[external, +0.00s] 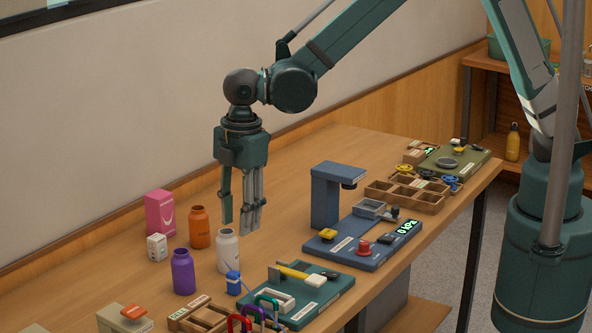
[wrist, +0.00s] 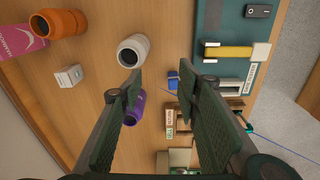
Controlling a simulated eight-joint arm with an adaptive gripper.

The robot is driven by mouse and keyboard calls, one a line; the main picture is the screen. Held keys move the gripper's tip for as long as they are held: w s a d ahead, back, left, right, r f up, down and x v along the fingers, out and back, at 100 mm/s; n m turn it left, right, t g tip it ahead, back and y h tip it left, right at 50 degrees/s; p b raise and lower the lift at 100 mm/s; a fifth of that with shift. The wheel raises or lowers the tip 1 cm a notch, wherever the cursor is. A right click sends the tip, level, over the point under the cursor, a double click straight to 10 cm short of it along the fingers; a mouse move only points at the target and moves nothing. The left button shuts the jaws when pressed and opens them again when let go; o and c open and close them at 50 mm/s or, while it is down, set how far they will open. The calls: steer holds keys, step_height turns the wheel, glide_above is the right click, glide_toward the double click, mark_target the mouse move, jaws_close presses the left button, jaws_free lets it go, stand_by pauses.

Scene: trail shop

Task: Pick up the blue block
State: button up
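The blue block (external: 233,284) is small and sits on the wooden table beside the green board, right of the purple bottle (external: 183,271). In the wrist view the blue block (wrist: 173,80) shows between the fingers, nearer the right one, with a thin blue cord beside it. My gripper (external: 240,227) points down above the table, behind and above the block, and holds nothing. In the wrist view my gripper (wrist: 161,75) has its fingers wide apart.
A white bottle (external: 228,250), orange bottle (external: 199,227), pink box (external: 160,213) and white cube (external: 157,247) stand nearby. The green board (external: 325,293) holds a yellow-handled tool. A blue press station (external: 378,249) and wooden trays (external: 200,318) crowd the table.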

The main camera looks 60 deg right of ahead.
steer(key=n, duration=0.2)
glide_above(233, 273)
steer(key=f, duration=0.5)
steer(key=shift+w+d+f, duration=0.1)
steer(key=shift+w+f, duration=0.15)
steer(key=shift+f, duration=0.1)
steer(key=shift+f, duration=1.3)
steer(key=shift+f, duration=0.1)
steer(key=shift+s+f, duration=0.2)
steer(key=shift+f, duration=2.3)
steer(key=c, duration=0.9)
